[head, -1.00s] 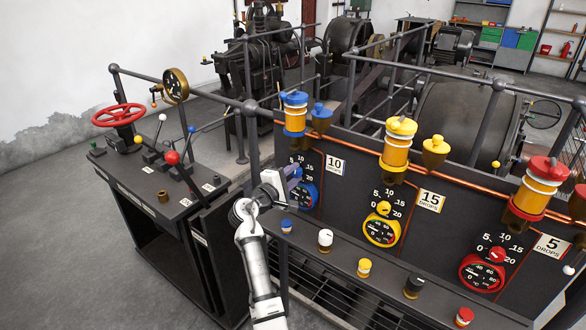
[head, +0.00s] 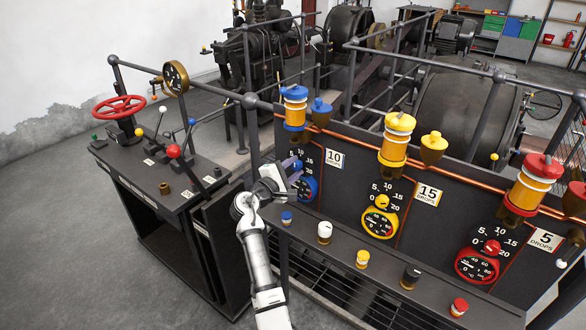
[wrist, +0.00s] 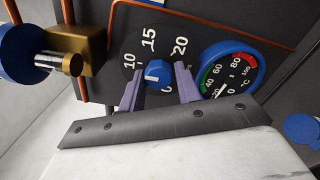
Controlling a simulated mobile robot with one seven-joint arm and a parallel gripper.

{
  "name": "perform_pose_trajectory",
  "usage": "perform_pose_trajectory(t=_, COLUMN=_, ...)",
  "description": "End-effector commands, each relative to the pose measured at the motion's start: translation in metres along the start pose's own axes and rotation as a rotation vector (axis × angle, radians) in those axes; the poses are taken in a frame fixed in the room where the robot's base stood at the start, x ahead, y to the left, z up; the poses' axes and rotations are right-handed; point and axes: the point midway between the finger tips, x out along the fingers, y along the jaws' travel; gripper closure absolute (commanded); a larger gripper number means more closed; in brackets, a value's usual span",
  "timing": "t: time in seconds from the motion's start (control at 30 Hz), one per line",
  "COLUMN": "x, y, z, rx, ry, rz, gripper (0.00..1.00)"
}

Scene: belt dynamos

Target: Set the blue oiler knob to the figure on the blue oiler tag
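The blue oiler tag (head: 335,159) reads 10 and stands on the panel right of the blue oiler's dial. The blue oiler knob (wrist: 158,73) sits on a dark dial with the figures 10, 15 and 20 visible in the wrist view. Its pale mark is too small to read surely. My gripper (wrist: 159,70) has its two purple fingers on either side of the knob, with slim gaps showing, so it looks open around it. In the head view my gripper (head: 290,172) covers the blue knob.
A blue-rimmed gauge (wrist: 231,72) is close to the right finger. A brass fitting (wrist: 80,45) is at the left. Yellow (head: 381,202) and red (head: 490,247) knobs are further right. A ledge with small knobs (head: 325,232) runs below. A lever desk (head: 160,170) is on the left.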

Motion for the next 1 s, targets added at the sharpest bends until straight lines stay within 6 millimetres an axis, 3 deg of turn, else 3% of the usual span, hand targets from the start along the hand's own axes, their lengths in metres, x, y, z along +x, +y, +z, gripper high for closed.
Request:
perform_pose_trajectory(t=0.13, x=0.000, y=0.000, z=0.000, rx=0.001, ry=0.000, rz=0.001, gripper=0.50)
perform_pose_trajectory(t=0.4, x=-0.001, y=0.001, z=0.000, rx=0.001, ry=0.001, rz=0.002, gripper=0.50)
perform_pose_trajectory(t=0.53, x=-0.011, y=-0.001, z=-0.001, rx=0.002, ry=0.001, rz=0.003, gripper=0.50)
perform_pose_trajectory(t=1.0, x=-0.110, y=-0.003, z=-0.002, rx=0.002, ry=0.003, rz=0.003, gripper=0.50)
